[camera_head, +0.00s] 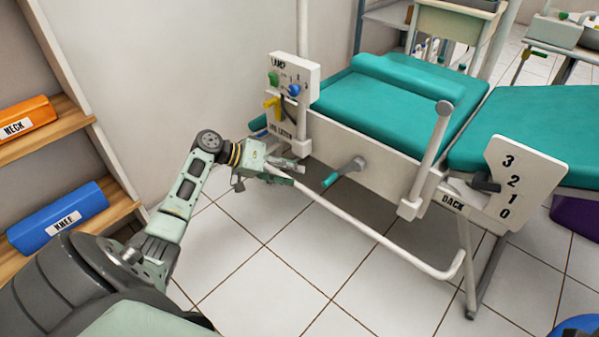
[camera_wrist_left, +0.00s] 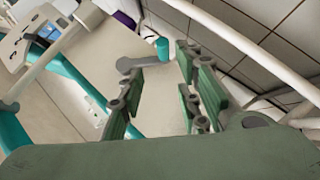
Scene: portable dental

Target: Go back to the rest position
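My left gripper (camera_head: 284,172) reaches in from the left in the head view, close to the side of the teal dental chair (camera_head: 400,95). In the left wrist view its green-padded fingers (camera_wrist_left: 160,68) stand apart with nothing held between them. A crank with a teal handle (camera_head: 343,171) sticks out of the chair's side panel, to the right of the gripper; it also shows beyond the fingers in the left wrist view (camera_wrist_left: 162,49). A white bar (camera_head: 375,235) runs from near the gripper toward the lower right. My right gripper is not in view.
A control box (camera_head: 293,80) with green and blue knobs stands above the gripper. A shelf at left holds an orange NECK roll (camera_head: 28,118) and a blue KNEE roll (camera_head: 58,217). A numbered plate (camera_head: 523,180) is at right. Tiled floor (camera_head: 265,290) is clear in front.

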